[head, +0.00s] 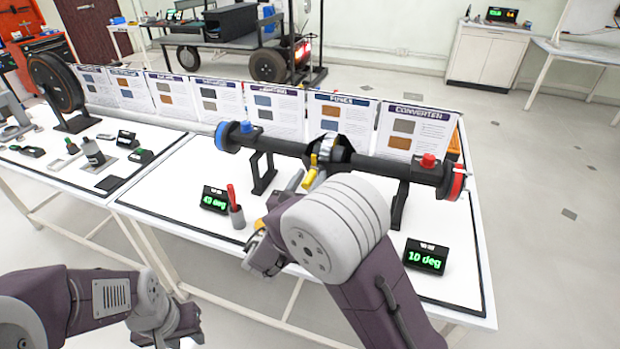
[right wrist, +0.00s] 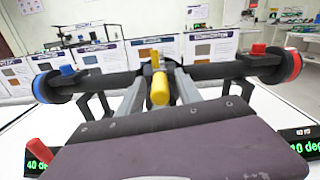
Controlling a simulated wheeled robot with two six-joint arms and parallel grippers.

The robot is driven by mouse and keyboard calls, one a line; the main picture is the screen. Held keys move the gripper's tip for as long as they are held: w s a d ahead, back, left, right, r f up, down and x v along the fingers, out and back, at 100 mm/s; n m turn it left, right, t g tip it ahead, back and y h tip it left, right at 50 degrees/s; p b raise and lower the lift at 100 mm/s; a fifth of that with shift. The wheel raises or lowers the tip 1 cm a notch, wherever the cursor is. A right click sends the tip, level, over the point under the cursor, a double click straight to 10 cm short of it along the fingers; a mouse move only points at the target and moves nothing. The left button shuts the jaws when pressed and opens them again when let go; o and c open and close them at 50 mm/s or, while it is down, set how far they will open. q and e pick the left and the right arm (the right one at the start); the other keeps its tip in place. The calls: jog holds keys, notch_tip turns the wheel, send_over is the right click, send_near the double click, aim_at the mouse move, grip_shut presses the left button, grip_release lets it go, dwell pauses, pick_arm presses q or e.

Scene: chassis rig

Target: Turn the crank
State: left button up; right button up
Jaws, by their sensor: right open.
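The crank's yellow handle (head: 310,178) is at the middle of a dark horizontal axle (head: 385,165). In the right wrist view the yellow handle (right wrist: 159,88) points toward me, between the two grey fingers of my right gripper (right wrist: 160,92). The fingers stand apart on either side of it; I cannot tell whether either touches it. In the head view my right gripper (head: 303,181) is partly hidden behind its own wrist. My left gripper (head: 185,330) hangs at the lower left, away from the table, and its fingers are not clear.
The axle has a blue end wheel (head: 222,136) and a red end wheel (head: 457,183) on black stands. A display (head: 425,257) reads 10 deg; another (head: 215,199) reads about 40 deg. A red-handled tool (head: 235,212) stands nearby. Printed panels (head: 275,110) line the back.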

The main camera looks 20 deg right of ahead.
jog(key=shift+w+d, duration=0.1)
jog(key=shift+w, duration=0.1)
grip_shut()
jog(key=shift+f, duration=0.15)
dwell(1.2)
